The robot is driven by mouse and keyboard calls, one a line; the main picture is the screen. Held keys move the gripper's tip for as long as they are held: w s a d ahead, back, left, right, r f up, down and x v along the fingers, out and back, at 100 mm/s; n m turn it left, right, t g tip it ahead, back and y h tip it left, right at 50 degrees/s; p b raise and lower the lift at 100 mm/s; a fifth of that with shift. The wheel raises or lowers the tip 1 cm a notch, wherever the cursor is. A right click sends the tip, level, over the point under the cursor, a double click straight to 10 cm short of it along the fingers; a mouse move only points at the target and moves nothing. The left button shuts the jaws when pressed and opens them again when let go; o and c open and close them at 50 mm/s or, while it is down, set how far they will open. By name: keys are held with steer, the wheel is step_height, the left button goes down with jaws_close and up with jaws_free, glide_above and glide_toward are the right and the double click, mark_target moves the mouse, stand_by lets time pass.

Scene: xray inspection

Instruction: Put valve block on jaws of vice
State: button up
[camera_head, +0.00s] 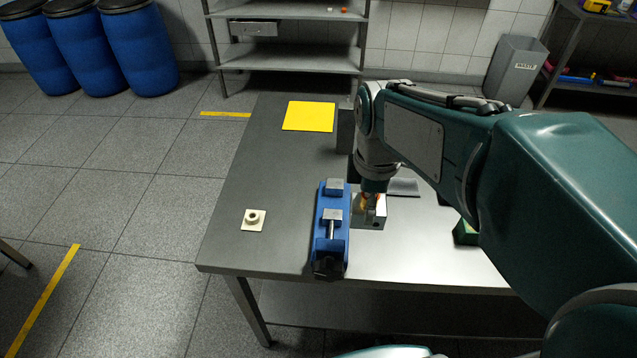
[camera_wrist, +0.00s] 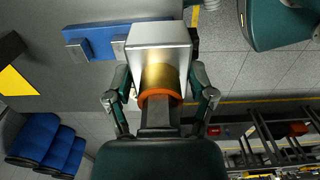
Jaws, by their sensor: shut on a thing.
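The valve block (camera_head: 372,217) is a silver metal block with a brass part and an orange ring. In the head view it is just right of the vice, partly hidden by my gripper (camera_head: 371,192). In the wrist view the valve block (camera_wrist: 158,35) is large between the fingers of my gripper (camera_wrist: 160,82), which is shut on it. The blue vice (camera_head: 329,228) has two grey jaws and a front screw, and stands on the table. The vice (camera_wrist: 100,38) also shows behind the block in the wrist view. I cannot tell the block's height above the table.
A beige flanged part (camera_head: 253,220) lies left of the vice on the grey table (camera_head: 265,165). A yellow sheet (camera_head: 308,116) lies at the back. A dark upright block (camera_head: 345,130) and a green item (camera_head: 465,232) are nearby. The table left of the vice is mostly clear.

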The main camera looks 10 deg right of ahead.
steer(key=shift+a, duration=0.4)
steer(key=shift+w+f, duration=0.1)
steer(key=shift+w, duration=0.25)
steer(key=w+f, duration=0.3)
steer(key=w, duration=0.1)
steer(key=w+a+f, duration=0.1)
steer(key=w+f, duration=0.1)
steer(key=w, duration=0.2)
steer(key=w+f, duration=0.3)
steer(key=w, duration=0.1)
steer(key=shift+w+a+f, duration=0.15)
steer(key=shift+f, duration=0.15)
steer(key=shift+w+f, duration=0.3)
steer(key=shift+f, duration=0.05)
steer(key=shift+w+f, duration=0.15)
steer(key=shift+f, duration=1.55)
steer(key=shift+f, duration=0.1)
steer(key=o, duration=1.3)
steer(key=shift+c, duration=0.2)
